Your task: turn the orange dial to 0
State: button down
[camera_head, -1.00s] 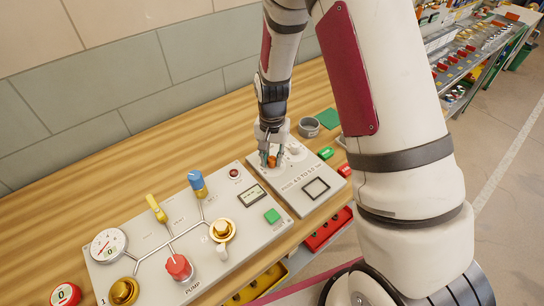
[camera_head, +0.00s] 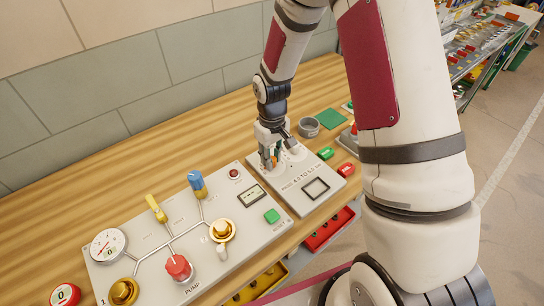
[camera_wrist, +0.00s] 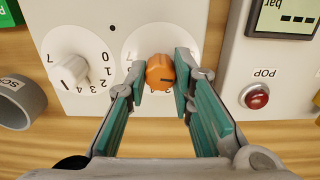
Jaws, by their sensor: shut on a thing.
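The orange dial (camera_wrist: 160,72) is a small round knob on a white disc (camera_wrist: 136,38) in the wrist view. A dark pointer line on its face points to the right. The scale numbers around it are mostly hidden by my fingers, so I cannot read its setting. My gripper (camera_wrist: 161,75) is shut on the dial, with one teal-padded finger on each side. In the head view, my gripper (camera_head: 272,162) stands over the light grey panel (camera_head: 290,191), and little of the dial shows between the fingers.
A white dial (camera_wrist: 69,70) numbered 0 to 7 sits left of the orange one. A red button (camera_wrist: 257,97) and a display (camera_wrist: 283,18) are on the panel to the right. A grey ring (camera_head: 309,127) lies on the bench behind. A larger valve panel (camera_head: 150,240) stands left.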

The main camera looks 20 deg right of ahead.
jog(key=shift+n, duration=2.2)
jog(key=c, duration=1.4)
grip_release()
jog(key=shift+o, duration=0.2)
jog(key=shift+r, duration=0.15)
notch_tip(320, 180, up, 12)
